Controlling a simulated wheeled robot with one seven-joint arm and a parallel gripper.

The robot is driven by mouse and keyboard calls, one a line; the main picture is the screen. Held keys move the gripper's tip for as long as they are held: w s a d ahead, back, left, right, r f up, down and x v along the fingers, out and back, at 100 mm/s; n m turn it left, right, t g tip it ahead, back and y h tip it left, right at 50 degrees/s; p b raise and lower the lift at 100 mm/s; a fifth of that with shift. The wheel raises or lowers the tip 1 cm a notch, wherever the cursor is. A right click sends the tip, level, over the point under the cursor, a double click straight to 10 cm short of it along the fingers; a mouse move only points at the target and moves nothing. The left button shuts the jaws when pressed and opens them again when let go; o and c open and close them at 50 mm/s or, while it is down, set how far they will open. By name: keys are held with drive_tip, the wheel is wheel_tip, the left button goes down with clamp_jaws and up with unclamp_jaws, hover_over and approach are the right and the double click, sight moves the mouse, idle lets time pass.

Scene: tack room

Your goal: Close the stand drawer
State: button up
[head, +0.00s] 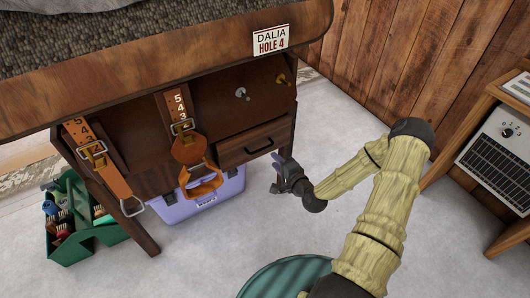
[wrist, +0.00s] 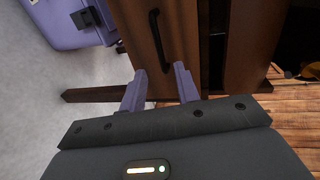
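The stand drawer (head: 240,154) is a brown wooden front with a black bar handle (head: 267,145), low at the right end of the dark wooden stand (head: 140,130). It appears to stick out a little from the stand. In the wrist view the drawer front (wrist: 135,30) and its upright-looking handle (wrist: 158,40) are straight ahead. My gripper (head: 279,172) is just below and right of the drawer in the head view. In the wrist view my gripper (wrist: 160,84) has its two purple fingers apart, with nothing between them. I cannot tell whether a fingertip touches the drawer front.
A lilac box (head: 212,197) sits on the floor under the stand. A green tote (head: 80,222) with brushes stands at the left. Leather straps (head: 190,145) hang on the stand front. A green ribbed round object (head: 285,280) is in front. A wooden shelf unit (head: 475,125) stands right.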

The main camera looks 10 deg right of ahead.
drive_tip(key=b+x, duration=0.1)
drive_tip(key=x, duration=0.7)
drive_tip(key=shift+w+b, duration=0.3)
drive_tip(key=shift+a, duration=0.1)
clamp_jaws()
